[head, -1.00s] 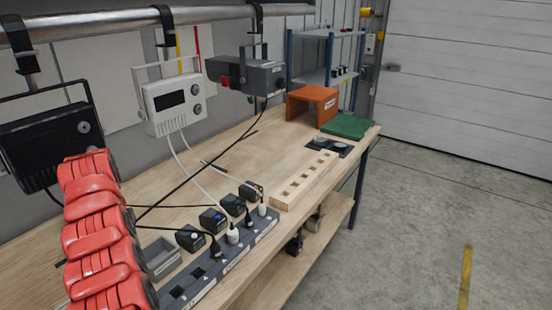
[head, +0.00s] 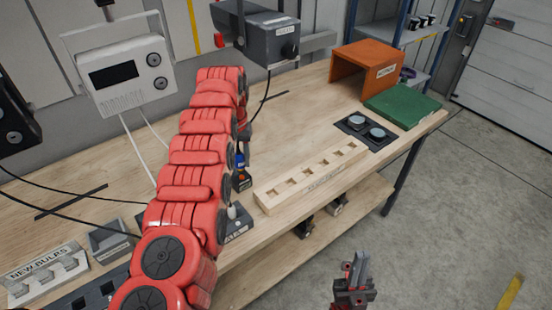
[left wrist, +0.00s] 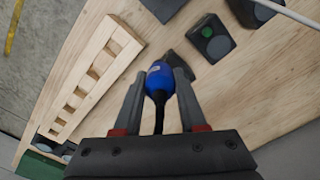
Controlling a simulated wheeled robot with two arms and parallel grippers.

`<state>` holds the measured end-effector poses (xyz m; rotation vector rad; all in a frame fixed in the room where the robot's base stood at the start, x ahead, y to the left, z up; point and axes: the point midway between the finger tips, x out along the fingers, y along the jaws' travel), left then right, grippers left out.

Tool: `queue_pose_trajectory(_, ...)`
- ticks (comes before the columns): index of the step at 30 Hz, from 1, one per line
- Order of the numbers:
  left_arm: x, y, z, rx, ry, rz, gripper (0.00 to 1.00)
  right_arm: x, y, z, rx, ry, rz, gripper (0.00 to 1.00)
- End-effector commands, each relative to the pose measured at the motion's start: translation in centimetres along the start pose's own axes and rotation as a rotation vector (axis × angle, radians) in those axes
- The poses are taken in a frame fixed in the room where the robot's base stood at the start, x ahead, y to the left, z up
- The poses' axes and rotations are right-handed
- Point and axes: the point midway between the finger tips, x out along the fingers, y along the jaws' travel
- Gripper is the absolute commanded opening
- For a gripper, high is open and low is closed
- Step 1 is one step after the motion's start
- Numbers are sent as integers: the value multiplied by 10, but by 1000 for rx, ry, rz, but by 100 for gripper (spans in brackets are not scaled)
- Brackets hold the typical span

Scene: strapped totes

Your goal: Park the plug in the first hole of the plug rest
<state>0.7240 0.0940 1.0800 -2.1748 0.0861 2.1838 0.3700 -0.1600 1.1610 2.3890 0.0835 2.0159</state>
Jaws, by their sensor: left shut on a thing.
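My left gripper (head: 243,158) is shut on a blue plug (left wrist: 160,78) with a black cord, seen between the fingers in the left wrist view. The plug rest (head: 263,201) is a long pale wooden block with a row of square holes, which look empty. In the left wrist view the plug rest (left wrist: 88,50) lies to the left, apart from the plug. A dark piece is just beyond the plug; I cannot tell whether it belongs to it. My right gripper (head: 354,270) hangs off the table's front.
A dark socket strip (head: 238,226) with a white plug lies left of the rest, partly behind my arm. Round pads (head: 366,128), a green mat (head: 402,104) and an orange box (head: 365,72) stand at the right. A grey device (head: 268,40) hangs above.

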Motion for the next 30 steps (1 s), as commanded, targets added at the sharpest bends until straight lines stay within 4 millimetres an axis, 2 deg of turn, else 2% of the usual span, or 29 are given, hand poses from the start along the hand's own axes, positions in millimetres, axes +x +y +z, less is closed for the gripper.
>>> queue_pose_trajectory(2, -2, 6, -2, 6, 1, -2, 0, 9, 0, -2, 0, 0, 0, 0)
queue_pose_trajectory(9, 4, 23, -2, 22, 1, 0, 0, 16, 1, -3, 0, 0, 0, 0)
queue_pose_trajectory(30, 5, 33, -1, 30, 0, -1, 0, 21, 1, -4, 0, 0, 0, 0)
